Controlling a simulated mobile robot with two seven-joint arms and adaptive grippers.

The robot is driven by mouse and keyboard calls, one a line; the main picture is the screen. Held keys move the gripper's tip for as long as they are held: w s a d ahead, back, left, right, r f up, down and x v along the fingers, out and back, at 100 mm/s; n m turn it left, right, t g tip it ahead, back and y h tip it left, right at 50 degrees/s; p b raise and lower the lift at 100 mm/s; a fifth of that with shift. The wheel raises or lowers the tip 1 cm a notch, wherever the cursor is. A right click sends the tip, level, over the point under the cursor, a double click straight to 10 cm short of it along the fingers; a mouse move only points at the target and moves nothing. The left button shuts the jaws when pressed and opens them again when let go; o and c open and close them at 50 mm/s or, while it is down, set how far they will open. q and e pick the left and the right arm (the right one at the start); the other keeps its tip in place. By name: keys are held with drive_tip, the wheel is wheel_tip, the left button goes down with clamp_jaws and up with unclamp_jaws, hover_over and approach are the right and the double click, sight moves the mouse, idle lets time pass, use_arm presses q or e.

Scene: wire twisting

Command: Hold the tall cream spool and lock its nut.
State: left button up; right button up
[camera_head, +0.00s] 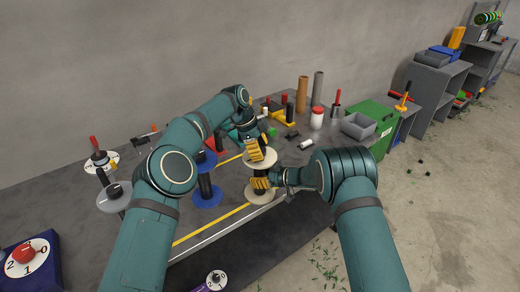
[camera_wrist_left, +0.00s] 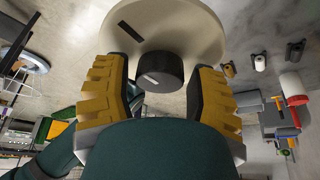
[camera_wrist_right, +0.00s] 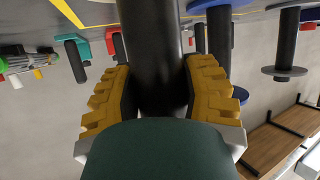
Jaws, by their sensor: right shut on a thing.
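The tall cream spool stands on the grey bench in the head view, with a cream top flange (camera_head: 266,163), a black core and a cream bottom flange (camera_head: 260,197). My right gripper (camera_head: 262,183) is shut on the black core (camera_wrist_right: 148,60), between the flanges. My left gripper (camera_head: 254,150) is at the top flange from above. In the left wrist view, the dark round nut (camera_wrist_left: 160,72) with a pale mark sits between my open left fingers (camera_wrist_left: 160,85), apart from them. A dark slot marks the cream flange (camera_wrist_left: 180,20). The nut is hidden in the head view.
A blue-flanged spool (camera_head: 206,197) stands just left of the cream one. A grey-flanged spool (camera_head: 113,199) is further left. A white jar with a red lid (camera_head: 317,118), a grey bin (camera_head: 358,126) and a green crate (camera_head: 377,121) are at the back right.

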use_arm(q)
drive_tip(key=shift+o, duration=0.6)
drive_tip(key=shift+r, duration=0.1)
drive_tip(key=shift+a+r, duration=0.1)
drive_tip(key=shift+r, duration=0.05)
drive_tip(key=shift+v, duration=3.55)
use_arm(e)
drive_tip(key=o, duration=1.3)
drive_tip(key=shift+o, duration=0.2)
